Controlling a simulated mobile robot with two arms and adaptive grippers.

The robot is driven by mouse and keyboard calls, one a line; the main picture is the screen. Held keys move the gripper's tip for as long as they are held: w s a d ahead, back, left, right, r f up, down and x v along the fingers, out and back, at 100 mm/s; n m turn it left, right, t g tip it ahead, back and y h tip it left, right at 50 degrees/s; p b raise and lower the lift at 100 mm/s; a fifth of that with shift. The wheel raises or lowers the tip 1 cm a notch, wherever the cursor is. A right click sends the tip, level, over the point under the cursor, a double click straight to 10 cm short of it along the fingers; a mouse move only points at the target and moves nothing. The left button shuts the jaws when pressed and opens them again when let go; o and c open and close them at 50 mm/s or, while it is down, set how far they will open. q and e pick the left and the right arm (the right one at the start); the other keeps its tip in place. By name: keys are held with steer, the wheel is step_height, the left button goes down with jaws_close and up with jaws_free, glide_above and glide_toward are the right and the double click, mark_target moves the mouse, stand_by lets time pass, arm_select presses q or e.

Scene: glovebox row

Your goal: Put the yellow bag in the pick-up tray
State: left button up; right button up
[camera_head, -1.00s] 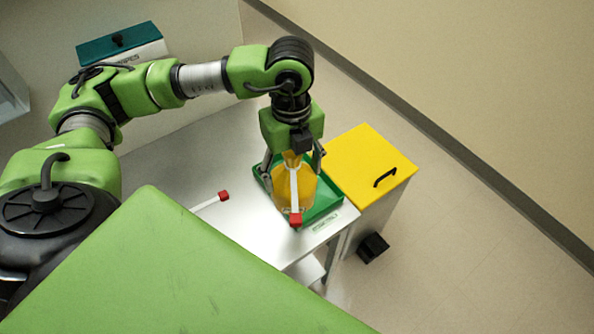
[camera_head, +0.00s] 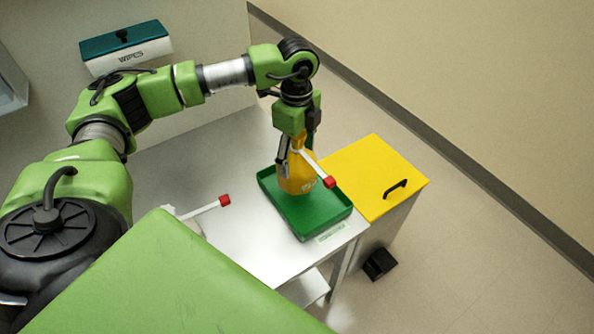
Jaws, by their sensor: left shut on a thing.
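The yellow bag (camera_head: 297,178) hangs from my left gripper (camera_head: 297,150), which is shut on its gathered top. The green pick-up tray (camera_head: 318,215) lies on the metal table. In the picture the bag overlaps the tray's back left part; whether its bottom touches the tray floor I cannot tell. The rest of the tray looks empty. My right gripper is out of view.
A yellow-lidded bin (camera_head: 372,172) stands right of the table. A wipes box (camera_head: 126,47) is at the back left.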

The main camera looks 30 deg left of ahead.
arm_select(q)
steer(key=shift+w+a+f+b, duration=0.3)
steer(key=shift+w+f, duration=0.1)
steer(key=shift+f, duration=0.15)
steer(key=shift+w+a+f+b, duration=0.25)
steer(key=shift+w+f, duration=0.15)
steer(key=shift+f, duration=0.15)
steer(key=shift+w+f+b, duration=0.15)
steer(key=shift+f+b, duration=0.15)
step_height(320, 180, down, 3)
steer(key=shift+a+f+b, duration=0.1)
steer(key=shift+a+b, duration=0.05)
steer(key=shift+b, duration=1.05)
steer(key=o, duration=1.4)
